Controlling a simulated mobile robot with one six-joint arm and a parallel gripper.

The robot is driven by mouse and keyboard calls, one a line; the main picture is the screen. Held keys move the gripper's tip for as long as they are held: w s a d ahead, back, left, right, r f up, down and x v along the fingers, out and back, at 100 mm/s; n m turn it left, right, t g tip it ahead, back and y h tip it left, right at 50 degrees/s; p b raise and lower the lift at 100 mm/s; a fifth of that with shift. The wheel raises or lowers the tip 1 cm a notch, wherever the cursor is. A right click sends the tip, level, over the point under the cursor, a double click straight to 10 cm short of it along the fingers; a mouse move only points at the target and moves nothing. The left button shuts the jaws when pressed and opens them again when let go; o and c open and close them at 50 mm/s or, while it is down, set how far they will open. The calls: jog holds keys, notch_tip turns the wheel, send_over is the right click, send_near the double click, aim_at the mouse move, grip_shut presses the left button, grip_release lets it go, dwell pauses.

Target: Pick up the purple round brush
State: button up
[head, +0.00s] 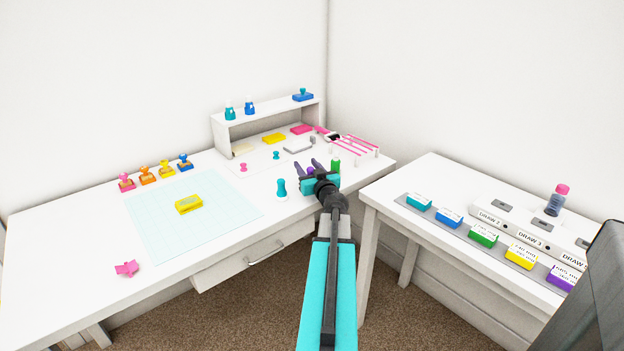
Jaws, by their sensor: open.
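A small purple piece (311,171) shows at my gripper on the desk's right part, most likely the purple round brush. Most of it is hidden, so its full shape cannot be told. My gripper (313,166) is open, with its dark fingers around or just above the purple piece. I cannot tell whether they touch it.
A teal round-topped piece (281,187) stands left of my gripper, and a green one (335,165) stands close on its right. Pink strips (352,146) lie behind. A low white shelf (265,124) stands at the back. The desk's front left is mostly clear.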

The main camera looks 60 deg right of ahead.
jog(key=shift+c, duration=0.5)
grip_shut()
jog(key=shift+r, duration=0.1)
